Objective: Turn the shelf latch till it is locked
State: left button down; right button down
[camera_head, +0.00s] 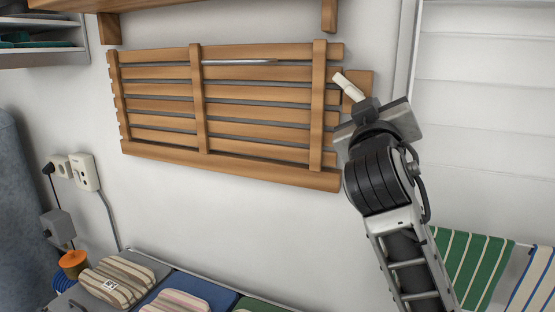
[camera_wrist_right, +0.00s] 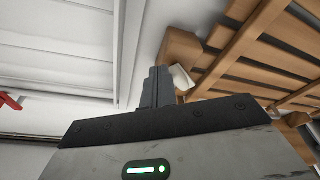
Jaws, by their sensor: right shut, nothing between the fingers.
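The shelf latch shows as a short white lever (camera_head: 348,86) on a wooden block (camera_head: 362,82) at the right end of the folded slatted shelf (camera_head: 258,93). In the head view the lever slants, its free end up and to the left. In the right wrist view, the lever (camera_wrist_right: 181,77) lies just right of my fingers, below the wooden block (camera_wrist_right: 181,47). My right gripper (camera_head: 366,104) is shut and empty, close to the lever's lower end; I cannot tell whether it touches. The gripper (camera_wrist_right: 157,73) also shows in the wrist view. My left gripper is out of view.
A wooden ledge (camera_head: 120,4) is above the slatted shelf. Wall sockets (camera_head: 85,172) are at the left. Folded striped cloths (camera_head: 118,280) lie below, and a green striped towel (camera_head: 470,268) hangs at the lower right. The wall below the shelf is clear.

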jog(key=s+a, duration=0.2)
jog(key=s, duration=0.3)
jog(key=shift+s+a+f, duration=0.25)
jog(key=shift+s+f, duration=0.05)
